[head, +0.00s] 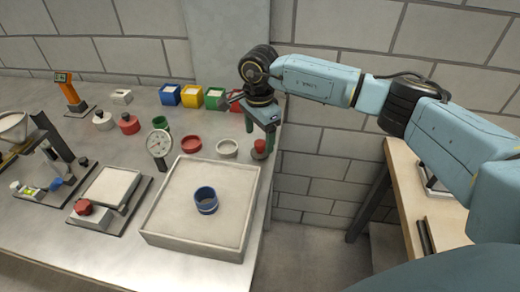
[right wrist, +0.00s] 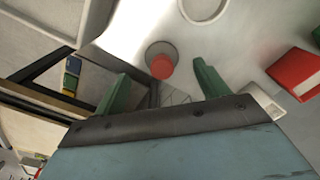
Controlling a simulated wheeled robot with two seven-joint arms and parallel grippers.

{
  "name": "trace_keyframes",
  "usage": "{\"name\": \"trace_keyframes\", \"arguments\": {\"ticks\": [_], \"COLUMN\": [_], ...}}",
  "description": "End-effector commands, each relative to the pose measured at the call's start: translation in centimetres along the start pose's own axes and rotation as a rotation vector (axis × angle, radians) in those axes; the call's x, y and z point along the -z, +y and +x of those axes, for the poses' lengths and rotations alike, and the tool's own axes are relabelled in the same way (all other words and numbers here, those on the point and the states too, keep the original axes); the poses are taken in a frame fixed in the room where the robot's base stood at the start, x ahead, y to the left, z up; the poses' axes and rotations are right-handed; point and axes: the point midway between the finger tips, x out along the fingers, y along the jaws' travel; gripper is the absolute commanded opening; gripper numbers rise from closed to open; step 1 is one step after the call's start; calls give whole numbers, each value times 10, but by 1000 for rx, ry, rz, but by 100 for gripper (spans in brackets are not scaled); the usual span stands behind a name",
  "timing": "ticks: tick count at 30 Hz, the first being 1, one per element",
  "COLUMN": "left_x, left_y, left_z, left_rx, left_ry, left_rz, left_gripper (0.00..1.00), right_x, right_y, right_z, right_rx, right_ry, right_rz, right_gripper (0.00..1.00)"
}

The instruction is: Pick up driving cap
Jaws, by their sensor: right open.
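What looks to be the driving cap, a grey disc with a red knob (head: 259,147), stands on the right edge of the metal table, behind the tray. My right gripper (head: 261,142) is above it, pointing down, with its green fingers apart. In the right wrist view, the red knob of the cap (right wrist: 161,67) shows between the two open fingertips of my right gripper (right wrist: 160,72). I cannot tell how far the fingertips are above the disc. My left gripper is not in view.
A square sand tray (head: 160,222) with a blue ring (head: 206,200) on it stands in front. A white ring (head: 227,148), a red dish (head: 191,144) and a dial gauge (head: 159,145) are to the left. Coloured bins (head: 192,97) stand behind. The table ends just right of the cap.

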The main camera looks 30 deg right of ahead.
Motion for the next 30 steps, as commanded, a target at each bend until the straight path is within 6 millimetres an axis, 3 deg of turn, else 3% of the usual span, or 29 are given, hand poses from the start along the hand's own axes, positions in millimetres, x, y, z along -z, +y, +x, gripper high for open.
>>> {"name": "trace_keyframes", "arguments": {"ticks": [3,9,17,27,30], "left_x": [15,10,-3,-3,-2], "left_y": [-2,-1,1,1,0], "left_z": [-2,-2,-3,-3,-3], "left_rx": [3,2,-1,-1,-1], "left_ry": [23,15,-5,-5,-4], "left_rz": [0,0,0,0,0], "left_gripper": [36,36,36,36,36], "right_x": [2,3,3,3,3], "right_y": [0,0,-1,-1,-1], "right_z": [14,44,48,47,47], "right_rx": [-3,-2,0,0,1], "right_ry": [0,0,2,1,1], "right_rz": [1,0,-1,-1,-1], "right_gripper": [74,74,74,29,28]}}
